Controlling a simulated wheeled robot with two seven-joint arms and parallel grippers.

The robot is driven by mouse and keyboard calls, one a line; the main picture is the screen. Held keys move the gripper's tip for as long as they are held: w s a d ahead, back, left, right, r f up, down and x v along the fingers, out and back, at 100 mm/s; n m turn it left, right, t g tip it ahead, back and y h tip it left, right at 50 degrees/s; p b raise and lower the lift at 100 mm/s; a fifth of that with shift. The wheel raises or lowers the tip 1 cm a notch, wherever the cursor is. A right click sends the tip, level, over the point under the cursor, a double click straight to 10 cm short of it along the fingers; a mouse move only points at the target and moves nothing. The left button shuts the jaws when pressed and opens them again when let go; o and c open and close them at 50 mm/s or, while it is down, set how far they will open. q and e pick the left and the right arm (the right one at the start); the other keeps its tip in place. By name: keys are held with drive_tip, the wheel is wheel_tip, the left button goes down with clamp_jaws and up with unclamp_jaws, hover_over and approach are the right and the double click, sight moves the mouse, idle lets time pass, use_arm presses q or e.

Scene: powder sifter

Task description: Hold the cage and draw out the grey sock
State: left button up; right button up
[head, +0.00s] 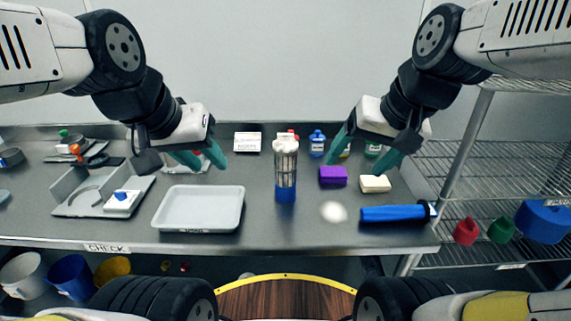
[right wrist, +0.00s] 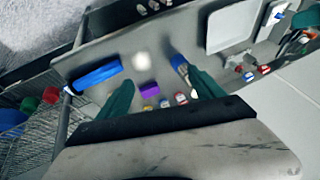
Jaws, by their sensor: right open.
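The cage (head: 286,163) stands upright near the middle of the table, a clear-looking cylinder with a blue base. Pale grey-white material, possibly the sock, shows inside it and bunches at its top (head: 286,146). In the right wrist view the cage's blue end (right wrist: 178,61) shows beside a finger, its upper part partly hidden. My left gripper (head: 210,166) is open and empty, above the table left of the cage. My right gripper (head: 357,168) is open and empty, above the table right of the cage; its two green fingers also show in the right wrist view (right wrist: 160,80).
A white tray (head: 199,226) lies left of the cage. A purple block (head: 332,175), cream block (head: 375,184), white pile (head: 333,212) and blue cylinder (head: 393,214) lie right. Small bottles (head: 317,143) stand behind. A grey fixture (head: 75,196) is far left; wire shelving (head: 510,165) is right.

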drive_tip(key=w+a+f+m+g+y, duration=0.4)
drive_tip(key=w+f+m+g+y, duration=0.15)
drive_tip(key=w+f+m, duration=0.45)
drive_tip(key=m+y, duration=0.6)
drive_tip(key=m, duration=0.1)
approach(289, 189)
drive_tip(key=w+f, duration=0.2)
drive_tip(key=shift+w+f+t, duration=0.1)
drive_tip(key=shift+f+t, duration=0.2)
drive_tip(key=shift+t, duration=0.05)
drive_tip(key=shift+w+a+f, duration=0.1)
drive_tip(key=shift+a+f, duration=0.1)
drive_tip(key=shift+a, duration=0.15)
drive_tip(key=x, duration=0.9)
drive_tip(key=shift+r, duration=0.1)
drive_tip(key=c, duration=0.9)
